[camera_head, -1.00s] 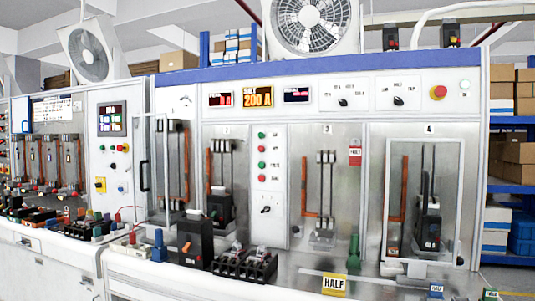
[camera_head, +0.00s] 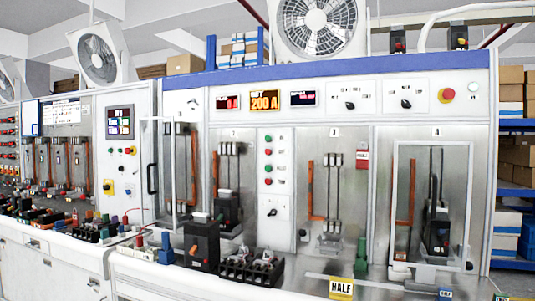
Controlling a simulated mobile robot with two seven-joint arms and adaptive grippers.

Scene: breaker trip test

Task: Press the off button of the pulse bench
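The pulse bench (camera_head: 345,75) is a wide grey cabinet with a blue top band and numbered bays. Between bays 2 and 3, a narrow white panel (camera_head: 275,205) carries a column of small buttons. From the top these look like a green button (camera_head: 268,138), a red button (camera_head: 268,152), a green button (camera_head: 268,167) and a red button (camera_head: 268,182). Their labels are too small to read, so I cannot tell which is off. A rotary switch (camera_head: 271,212) sits below them. Neither of my grippers is in view.
A red mushroom button (camera_head: 447,95) is at the bench's upper right. The middle display (camera_head: 264,101) reads 200 A. A black breaker (camera_head: 202,244) and a black terminal block (camera_head: 250,268) stand on the front ledge. A yellow HALF sign (camera_head: 341,289) is at the front.

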